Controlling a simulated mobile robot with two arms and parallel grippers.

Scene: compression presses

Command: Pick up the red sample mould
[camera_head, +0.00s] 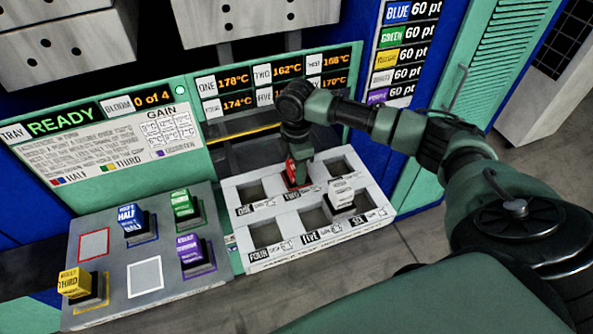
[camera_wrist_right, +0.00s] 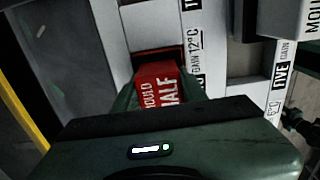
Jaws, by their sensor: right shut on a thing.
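The red sample mould (camera_head: 292,174) sits in the top middle compartment, labelled TWO, of the white tray (camera_head: 292,264). In the right wrist view the red mould (camera_wrist_right: 160,88) shows the words MOULD and HALF, with the dark compartment edge behind it. My right gripper (camera_head: 300,162) reaches down from above and is shut on the red mould. In the right wrist view its fingers (camera_wrist_right: 160,98) lie on either side of the mould. The lower part of the mould is hidden. My left gripper is not in view.
A white mould (camera_head: 342,194) stands close by in the tray. A grey panel (camera_head: 120,265) at left holds blue (camera_head: 131,219), green (camera_head: 183,206), purple (camera_head: 190,250) and yellow (camera_head: 75,285) moulds, with red and white outlined spots empty. Press blocks (camera_head: 245,18) hang above.

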